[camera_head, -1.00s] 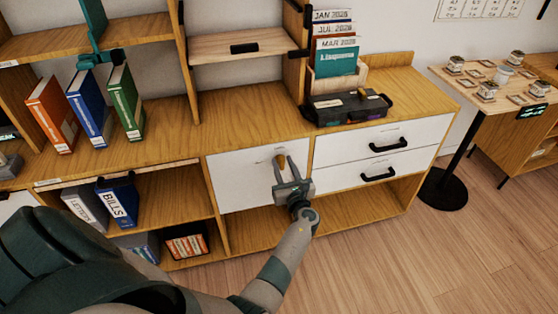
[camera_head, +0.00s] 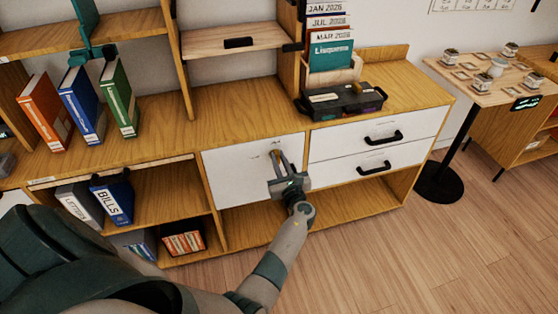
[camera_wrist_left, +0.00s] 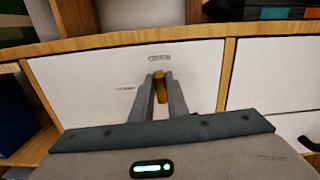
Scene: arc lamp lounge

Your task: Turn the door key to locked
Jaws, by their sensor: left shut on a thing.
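The white door (camera_head: 230,178) is shut in the low cabinet, left of the drawers. A small brass key (camera_wrist_left: 160,88) stands out from its upper part and looks roughly upright in the left wrist view. My left gripper (camera_head: 277,156) is shut on the key, with one finger on each side of it. The fingers partly hide the key in the head view. A small mark (camera_wrist_left: 159,58) is on the door above the key, and another mark (camera_wrist_left: 124,89) is to its left. Their wording is too small to read. My right gripper is not in view.
Two drawers with black handles (camera_head: 384,138) are right of the door. A dark box (camera_head: 342,102) stands on the cabinet top. Binders (camera_head: 82,104) stand on the left. A small table (camera_head: 480,85) with jars stands at right. The floor (camera_head: 380,260) in front is clear.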

